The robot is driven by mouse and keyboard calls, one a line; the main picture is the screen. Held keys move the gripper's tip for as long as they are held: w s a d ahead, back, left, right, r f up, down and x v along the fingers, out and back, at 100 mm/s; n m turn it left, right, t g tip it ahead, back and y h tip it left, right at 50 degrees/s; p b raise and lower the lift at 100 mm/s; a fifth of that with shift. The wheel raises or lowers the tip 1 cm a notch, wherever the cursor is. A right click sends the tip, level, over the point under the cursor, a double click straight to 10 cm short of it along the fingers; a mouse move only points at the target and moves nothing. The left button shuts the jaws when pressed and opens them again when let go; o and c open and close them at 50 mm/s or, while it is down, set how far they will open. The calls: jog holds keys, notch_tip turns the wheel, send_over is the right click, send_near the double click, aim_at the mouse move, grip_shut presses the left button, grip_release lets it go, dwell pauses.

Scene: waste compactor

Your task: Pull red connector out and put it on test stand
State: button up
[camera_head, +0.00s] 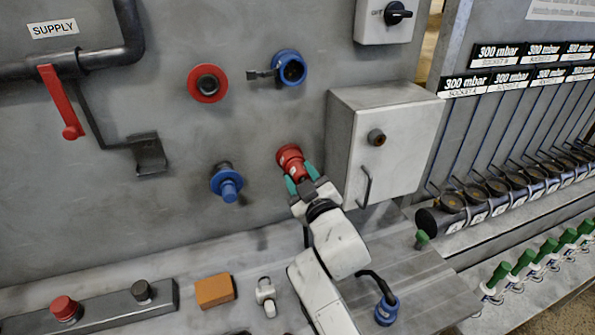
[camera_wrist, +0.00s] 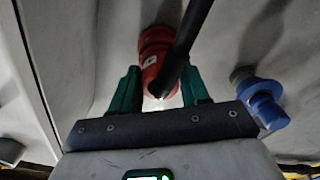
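The red connector (camera_head: 290,160) sits on the grey wall panel, left of the grey box. My gripper (camera_head: 301,180) reaches up to it from below, with its green fingers on either side of its outer end. In the wrist view the red connector (camera_wrist: 155,48) is between the two fingers of my gripper (camera_wrist: 161,88), close to both. Whether they press on it is not clear. A black cable or rod crosses in front of it there. I cannot tell which thing is the test stand.
The grey box (camera_head: 385,145) is close right of my gripper. A red ring socket (camera_head: 207,83), a blue socket (camera_head: 289,68) and a blue connector (camera_head: 227,183) are on the wall. An orange block (camera_head: 214,290) and a blue ring with black cable (camera_head: 387,308) are on the bench.

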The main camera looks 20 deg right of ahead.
jog(key=c, duration=0.6)
jog(key=shift+c, duration=0.2)
jog(key=shift+s, duration=0.55)
jog(key=shift+s+p, duration=0.95)
jog(key=shift+s, duration=1.75)
